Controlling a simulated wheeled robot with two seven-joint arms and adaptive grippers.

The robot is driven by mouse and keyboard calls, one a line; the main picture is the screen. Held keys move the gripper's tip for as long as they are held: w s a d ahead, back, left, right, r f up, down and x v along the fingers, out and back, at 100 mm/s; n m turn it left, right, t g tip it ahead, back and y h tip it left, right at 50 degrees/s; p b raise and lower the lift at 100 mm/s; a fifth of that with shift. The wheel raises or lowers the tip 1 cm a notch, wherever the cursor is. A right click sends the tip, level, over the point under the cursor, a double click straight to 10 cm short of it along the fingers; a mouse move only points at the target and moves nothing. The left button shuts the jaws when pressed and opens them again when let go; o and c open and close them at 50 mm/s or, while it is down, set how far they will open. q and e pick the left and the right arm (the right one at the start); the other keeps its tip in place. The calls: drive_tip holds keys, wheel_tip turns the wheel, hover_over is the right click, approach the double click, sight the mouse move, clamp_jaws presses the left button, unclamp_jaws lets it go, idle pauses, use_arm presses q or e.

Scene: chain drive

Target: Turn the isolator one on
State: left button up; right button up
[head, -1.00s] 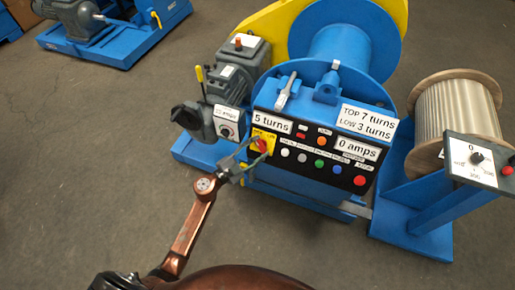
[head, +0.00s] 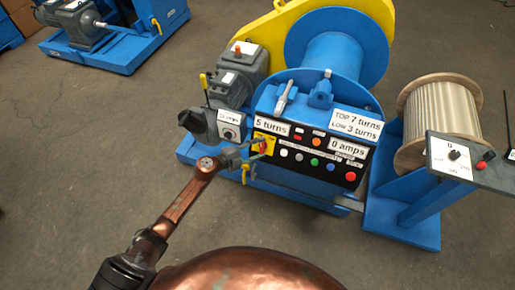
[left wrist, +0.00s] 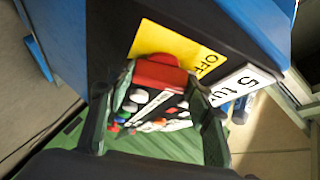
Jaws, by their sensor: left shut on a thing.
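The isolator is a red knob (head: 263,147) on a yellow plate (head: 260,137) at the left end of the black control panel. The left wrist view shows the red knob (left wrist: 160,73) and the yellow plate (left wrist: 165,41) with the word OFF. My left gripper (head: 256,149) reaches the panel from the lower left. In the left wrist view its green-grey fingers (left wrist: 163,88) lie on both sides of the red knob and are shut on it. The gripper partly hides the knob and plate in the head view. My right gripper is not in view.
The black panel (head: 298,170) carries several coloured buttons right of the isolator. A grey motor with a black handle (head: 194,119) stands close to its left. A wooden spool (head: 440,112) and a small dial box (head: 452,155) stand at the right.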

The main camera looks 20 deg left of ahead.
use_arm(q)
drive_tip(key=m+g+y+p, duration=0.1)
drive_tip(key=m+p, duration=0.2)
drive_tip(key=p, duration=0.1)
drive_tip(key=m+g+y+p, duration=0.1)
drive_tip(key=m+g+p, duration=0.1)
drive_tip(key=p, duration=0.3)
drive_tip(key=r+m+g+y+p, duration=0.1)
drive_tip(key=m+p, duration=0.2)
drive_tip(key=p, duration=0.1)
drive_tip(key=shift+w+d+m+g+p, duration=0.1)
drive_tip(key=shift+d+m+g+p, duration=0.05)
drive_tip(key=shift+m+g+p, duration=0.25)
drive_tip(key=shift+f+m+y+p, duration=0.15)
drive_tip(key=shift+m+y+p, duration=0.2)
drive_tip(key=shift+p, duration=0.3)
drive_tip(key=shift+f, duration=0.1)
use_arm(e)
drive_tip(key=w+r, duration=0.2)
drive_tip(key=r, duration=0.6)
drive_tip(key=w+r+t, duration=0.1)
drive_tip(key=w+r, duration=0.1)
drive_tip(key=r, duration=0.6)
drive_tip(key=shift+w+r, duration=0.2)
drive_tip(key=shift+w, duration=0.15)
use_arm(q)
drive_tip(key=shift+f, duration=0.1)
